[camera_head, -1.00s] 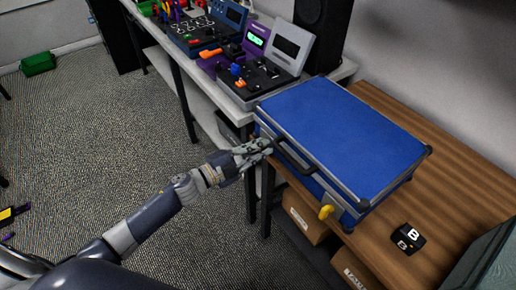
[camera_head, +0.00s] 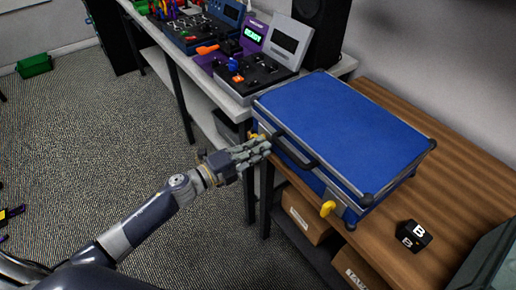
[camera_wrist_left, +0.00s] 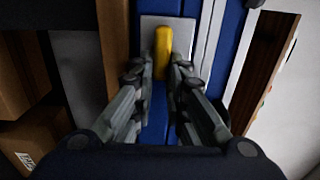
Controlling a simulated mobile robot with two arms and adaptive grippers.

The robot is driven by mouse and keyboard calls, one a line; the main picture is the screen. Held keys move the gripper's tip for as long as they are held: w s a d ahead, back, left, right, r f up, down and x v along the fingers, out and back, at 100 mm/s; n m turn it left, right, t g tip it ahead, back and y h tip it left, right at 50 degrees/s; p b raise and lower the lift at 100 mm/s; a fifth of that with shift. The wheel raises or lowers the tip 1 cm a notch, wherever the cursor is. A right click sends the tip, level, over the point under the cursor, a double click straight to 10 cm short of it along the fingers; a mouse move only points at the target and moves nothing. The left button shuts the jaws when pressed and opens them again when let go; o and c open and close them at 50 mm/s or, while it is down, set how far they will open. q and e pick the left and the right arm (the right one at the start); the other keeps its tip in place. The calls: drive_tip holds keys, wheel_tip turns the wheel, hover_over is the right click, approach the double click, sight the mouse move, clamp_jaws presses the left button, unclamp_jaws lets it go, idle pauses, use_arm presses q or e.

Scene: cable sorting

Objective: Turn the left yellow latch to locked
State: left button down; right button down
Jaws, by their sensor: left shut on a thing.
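A closed blue case (camera_head: 340,125) with metal edges lies on the wooden table. The left yellow latch (camera_head: 254,137) is on the case's front side, partly hidden behind my left gripper (camera_head: 266,147). In the left wrist view this yellow latch (camera_wrist_left: 163,50) stands upright in the picture on a pale plate (camera_wrist_left: 180,28). The fingers of my left gripper (camera_wrist_left: 161,78) are shut on its lower part, one on each side. The right yellow latch (camera_head: 327,208) is free on the same front side. My right gripper is not in view.
A black handle (camera_head: 297,153) is on the case front, close to my left gripper. A black cube marked B (camera_head: 414,236) lies on the table (camera_head: 470,170). Cardboard boxes (camera_head: 306,215) are below. A bench with electronic devices (camera_head: 262,65) stands behind on the left.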

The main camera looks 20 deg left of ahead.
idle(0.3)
use_arm(q)
drive_tip(key=c, duration=1.6)
unclamp_jaws()
drive_tip(key=shift+s, duration=0.1)
drive_tip(key=v, duration=1.2)
